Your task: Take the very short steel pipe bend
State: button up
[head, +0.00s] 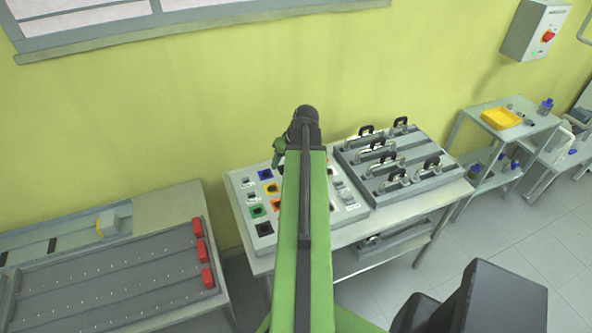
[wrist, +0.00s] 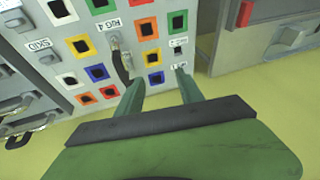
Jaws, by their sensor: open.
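My gripper (wrist: 160,80) is open in the wrist view, its two green fingers apart with nothing between them. They point at the panel with coloured square sockets (wrist: 136,13). Just left of the fingertips, a small steel piece with a black curved part (wrist: 119,58) stands on the panel near a label. Several steel bends with black parts (head: 377,146) sit on a grey rack (head: 431,144) in the head view. I cannot tell which piece is the very short one. In the head view my arm covers the middle of the panel (head: 240,188).
A side table at right holds a yellow tray (head: 501,118) and small blue-capped items. A grey bench with red blocks (head: 199,251) stands at left. A wall box with a red switch (head: 536,28) hangs at upper right. The floor at right is mostly clear.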

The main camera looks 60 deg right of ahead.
jog(key=s+d+r+m+h+p, duration=0.1)
jog(key=s+d+r, duration=0.2)
jog(key=s+d, duration=0.35)
jog(key=shift+t, duration=0.3)
jog(key=b+x, duration=0.3)
jog(key=x, duration=0.1)
jog(key=b+x, duration=0.3)
jog(key=b, duration=0.1)
jog(key=s+b+x, duration=0.1)
jog(key=b+x, duration=0.3)
jog(key=shift+w+f, duration=0.2)
jog(key=shift+f, duration=0.35)
jog(key=shift+w+f, duration=0.15)
jog(key=b+x, duration=0.5)
jog(key=shift+s+f, duration=0.2)
jog(key=shift+s, duration=0.05)
jog(key=shift+r, duration=0.2)
grip_shut()
jog(key=shift+a, duration=0.1)
jog(key=shift+s, duration=0.1)
